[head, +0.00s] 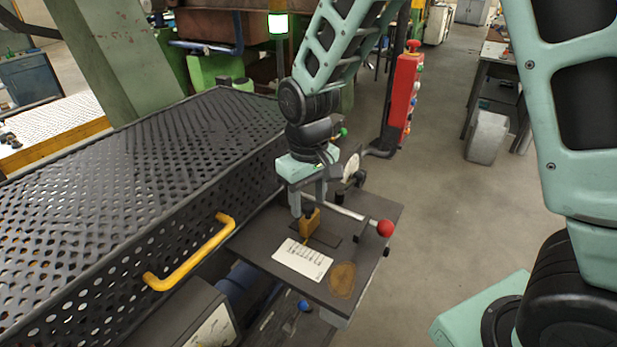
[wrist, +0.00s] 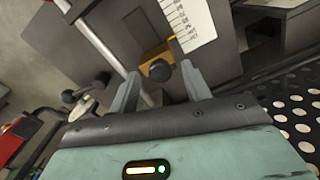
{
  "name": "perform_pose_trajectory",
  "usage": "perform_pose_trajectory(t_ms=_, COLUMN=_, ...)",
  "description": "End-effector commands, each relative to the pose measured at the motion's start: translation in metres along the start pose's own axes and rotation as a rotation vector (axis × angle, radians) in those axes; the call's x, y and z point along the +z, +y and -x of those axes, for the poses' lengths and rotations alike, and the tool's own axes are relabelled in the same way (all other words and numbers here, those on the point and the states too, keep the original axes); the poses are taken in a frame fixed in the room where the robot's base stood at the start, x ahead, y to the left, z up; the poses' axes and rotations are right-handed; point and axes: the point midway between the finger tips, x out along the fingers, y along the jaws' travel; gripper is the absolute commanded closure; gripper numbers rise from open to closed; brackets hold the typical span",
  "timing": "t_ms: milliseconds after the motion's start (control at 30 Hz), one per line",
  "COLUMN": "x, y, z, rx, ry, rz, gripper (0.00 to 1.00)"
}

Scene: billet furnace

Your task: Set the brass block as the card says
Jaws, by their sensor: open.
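The brass block (head: 311,224) sits on a dark plate on the small table, with a black knob (wrist: 160,71) on top. A thin yellow pointer (wrist: 173,38) sticks out from the block toward the card. The white card (head: 302,260) lies flat beside it; its printed scale shows in the wrist view (wrist: 187,18), too small to read surely. My gripper (head: 308,205) is open, pointing down over the block. In the wrist view its fingers (wrist: 161,88) appear on either side of the knob; I cannot tell whether they touch it.
A rod with a red ball end (head: 385,228) runs close behind the block. A brown oval patch (head: 342,279) marks the table (head: 265,225) near its front corner. A perforated black guard (head: 130,180) with a yellow handle (head: 190,258) stands left. Open floor lies right.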

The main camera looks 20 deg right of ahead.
Motion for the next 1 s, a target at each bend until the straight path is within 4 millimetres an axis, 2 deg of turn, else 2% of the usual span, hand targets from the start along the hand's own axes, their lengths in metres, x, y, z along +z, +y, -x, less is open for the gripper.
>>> perform_pose_trajectory(t_ms=167, x=-0.001, y=0.000, z=0.023, rx=-0.001, ry=0.006, rz=0.000, gripper=0.52)
perform_pose_trajectory(t_ms=500, x=-0.002, y=0.000, z=0.102, rx=-0.001, ry=0.009, rz=0.000, gripper=0.52)
perform_pose_trajectory(t_ms=700, x=-0.001, y=0.000, z=0.143, rx=0.000, ry=0.005, rz=-0.001, gripper=0.52)
perform_pose_trajectory(t_ms=833, x=-0.001, y=0.000, z=0.160, rx=0.000, ry=0.003, rz=-0.001, gripper=0.52)
perform_pose_trajectory(t_ms=1000, x=0.000, y=0.000, z=0.170, rx=0.001, ry=0.000, rz=0.000, gripper=0.52)
